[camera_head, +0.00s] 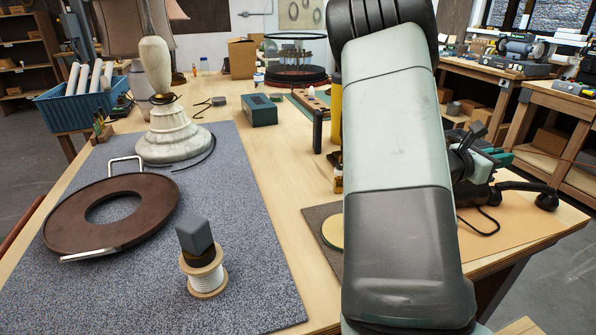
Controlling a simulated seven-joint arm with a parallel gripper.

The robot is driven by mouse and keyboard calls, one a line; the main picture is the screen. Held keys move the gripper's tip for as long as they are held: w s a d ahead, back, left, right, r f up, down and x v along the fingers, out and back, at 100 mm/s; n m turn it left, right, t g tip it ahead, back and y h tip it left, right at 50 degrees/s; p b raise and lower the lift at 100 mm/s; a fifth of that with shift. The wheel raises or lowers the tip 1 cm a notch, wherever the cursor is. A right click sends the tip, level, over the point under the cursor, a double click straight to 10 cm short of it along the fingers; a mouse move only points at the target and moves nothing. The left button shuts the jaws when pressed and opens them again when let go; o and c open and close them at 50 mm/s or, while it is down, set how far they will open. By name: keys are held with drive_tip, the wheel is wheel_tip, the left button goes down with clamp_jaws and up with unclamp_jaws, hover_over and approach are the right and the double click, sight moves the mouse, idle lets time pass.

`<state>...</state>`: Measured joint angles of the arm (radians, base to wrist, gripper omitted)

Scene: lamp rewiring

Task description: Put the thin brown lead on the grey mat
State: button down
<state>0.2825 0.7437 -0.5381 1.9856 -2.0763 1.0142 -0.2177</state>
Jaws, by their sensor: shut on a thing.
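The large grey speckled mat (245,250) covers the left front of the bench. A thin dark cord (205,157) curves on it beside the pale lamp base (176,135); its colour looks nearly black. A thin reddish-brown line (545,165) runs at the right, beyond my arm; I cannot tell whether it is the thin brown lead. My arm fills the right middle of the view.
On the mat stand a brown ring-shaped tray (65,215) with metal handles and a white spool (207,278) topped by a grey block (194,235). A green box (259,110) stands behind the mat. A black cable (488,222) lies at the right. The mat's front middle is clear.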

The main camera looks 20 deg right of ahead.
wheel_tip(320, 180, up, 5)
drive_tip(key=w+a+n+t, duration=0.4)
drive_tip(key=w+a+t, duration=0.2)
drive_tip(key=w+a, duration=1.1)
drive_tip(key=w+a+n+t+y, duration=0.2)
drive_tip(key=w+a+t, duration=0.1)
drive_tip(key=a, duration=1.1)
drive_tip(key=w+a+n+t+y, duration=0.2)
drive_tip(key=w+a+t, duration=0.1)
drive_tip(key=a, duration=1)
drive_tip(key=s+a+n+t+y, duration=0.2)
drive_tip(key=a, duration=0.9)
drive_tip(key=s+a+n+t+y, duration=0.1)
drive_tip(key=s+a+t+y, duration=0.15)
drive_tip(key=a, duration=0.95)
drive_tip(key=s+a+n+t+y, duration=0.2)
drive_tip(key=s+a+n+y, duration=0.25)
drive_tip(key=s+a, duration=1.15)
drive_tip(key=shift+g, duration=0.25)
drive_tip(key=shift+w+a+f, duration=0.25)
drive_tip(key=shift+a+f, duration=0.15)
drive_tip(key=shift+f, duration=3.15)
drive_tip(key=shift+w+a+f, duration=0.25)
drive_tip(key=shift+a+f, duration=0.15)
drive_tip(key=shift+f, duration=3.15)
drive_tip(key=shift+w+a+f, duration=0.25)
drive_tip(key=shift+a+f, duration=0.15)
drive_tip(key=shift+f, duration=3.15)
